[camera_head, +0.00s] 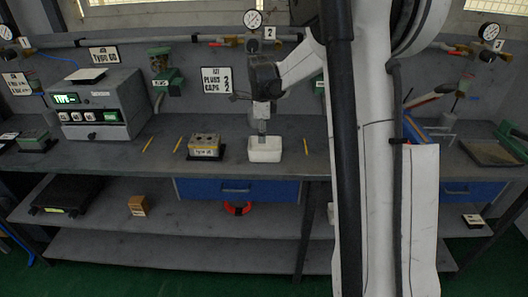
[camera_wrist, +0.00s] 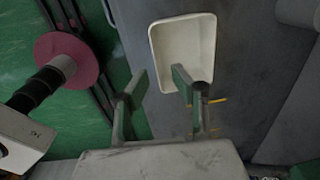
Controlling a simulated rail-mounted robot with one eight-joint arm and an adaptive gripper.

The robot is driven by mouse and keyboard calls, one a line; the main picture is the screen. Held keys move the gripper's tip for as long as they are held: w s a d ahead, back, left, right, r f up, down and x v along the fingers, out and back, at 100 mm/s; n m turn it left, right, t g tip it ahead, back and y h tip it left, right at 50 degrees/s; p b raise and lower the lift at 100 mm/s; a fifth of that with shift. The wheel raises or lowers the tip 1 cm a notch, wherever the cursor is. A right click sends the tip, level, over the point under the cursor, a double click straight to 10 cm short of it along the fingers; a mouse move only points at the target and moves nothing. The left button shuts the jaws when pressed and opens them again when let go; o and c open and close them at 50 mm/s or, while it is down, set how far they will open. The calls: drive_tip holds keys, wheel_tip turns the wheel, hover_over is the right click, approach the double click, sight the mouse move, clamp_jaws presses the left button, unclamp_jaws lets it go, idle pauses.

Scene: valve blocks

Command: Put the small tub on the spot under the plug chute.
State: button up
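The small tub (camera_head: 265,154), white and open-topped, stands upright on the grey bench; it also shows in the wrist view (camera_wrist: 192,35). My gripper (camera_head: 262,131) is directly above it, pointing down. In the wrist view my gripper (camera_wrist: 155,82) has its two fingers apart with nothing held between them. One fingertip overlaps the tub's near end, the other is outside its left side; contact cannot be told. A green chute (camera_head: 168,80) hangs on the wall to the left, its small label hard to read.
A sign about plugs and caps (camera_head: 217,80) hangs behind.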

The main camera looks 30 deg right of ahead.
hover_over(263, 161)
drive_tip(key=f, duration=0.4)
drive_tip(key=shift+w, duration=0.25)
drive_tip(key=shift+s+f+p, duration=0.15)
drive_tip(key=shift+f+p, duration=0.05)
drive_tip(key=shift+f, duration=1.2)
drive_tip(key=shift+s+f+p, duration=0.1)
drive_tip(key=shift+f+p, duration=0.05)
drive_tip(key=shift+f, duration=1.2)
clamp_jaws()
